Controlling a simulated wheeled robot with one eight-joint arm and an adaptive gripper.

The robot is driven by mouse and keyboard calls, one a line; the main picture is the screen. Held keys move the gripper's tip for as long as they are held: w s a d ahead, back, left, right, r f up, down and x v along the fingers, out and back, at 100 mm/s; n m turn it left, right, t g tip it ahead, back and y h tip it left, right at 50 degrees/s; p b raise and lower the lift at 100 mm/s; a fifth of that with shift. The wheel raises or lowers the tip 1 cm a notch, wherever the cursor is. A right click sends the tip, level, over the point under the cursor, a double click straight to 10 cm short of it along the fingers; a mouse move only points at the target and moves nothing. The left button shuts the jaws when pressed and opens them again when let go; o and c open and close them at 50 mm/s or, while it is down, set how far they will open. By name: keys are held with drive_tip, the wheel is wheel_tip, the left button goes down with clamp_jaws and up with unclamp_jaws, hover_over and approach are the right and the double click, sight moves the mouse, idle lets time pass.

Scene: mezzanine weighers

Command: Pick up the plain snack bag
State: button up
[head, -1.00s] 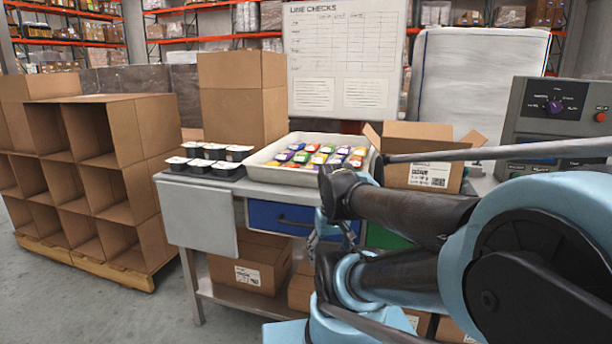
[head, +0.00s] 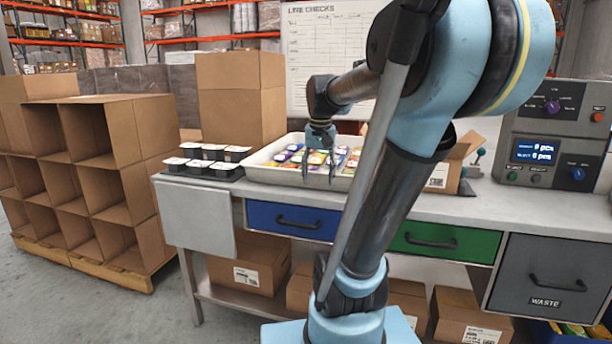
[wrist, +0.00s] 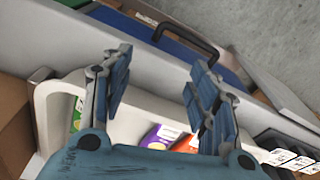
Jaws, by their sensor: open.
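A white tray (head: 262,172) on the bench holds several small colourful snack bags (head: 284,156) in rows. I cannot tell which of them is the plain one. My gripper (head: 319,180) hangs fingers down over the tray, open and empty, and hides some of the bags behind it. In the wrist view my gripper (wrist: 160,66) has its two fingers spread wide, above the near rim of the tray (wrist: 48,125). Beyond the palm a purple-and-white bag (wrist: 161,135), an orange bag (wrist: 187,144) and a green bag (wrist: 77,114) show partly.
Black tubs with white lids (head: 208,152) stand left of the tray. An open cardboard box (head: 455,165) is right of it, partly behind my arm. A control box (head: 548,140) with a lit display stands at the right. Blue (head: 290,219), green (head: 440,241) and waste (head: 547,280) drawers are below.

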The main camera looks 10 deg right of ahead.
drive_tip(key=w+r+m, duration=0.1)
drive_tip(key=w+r, duration=0.3)
drive_tip(key=w, duration=0.4)
drive_tip(key=w+d+r+m+g, duration=0.1)
drive_tip(key=w+r, duration=0.3)
drive_tip(key=w, duration=0.4)
drive_tip(key=w+r+m, duration=0.1)
drive_tip(key=w+r, duration=0.3)
drive_tip(key=w, duration=0.4)
wheel_tip(320, 180, down, 18)
drive_tip(key=shift+d+r, duration=0.1)
drive_tip(key=c, duration=0.7)
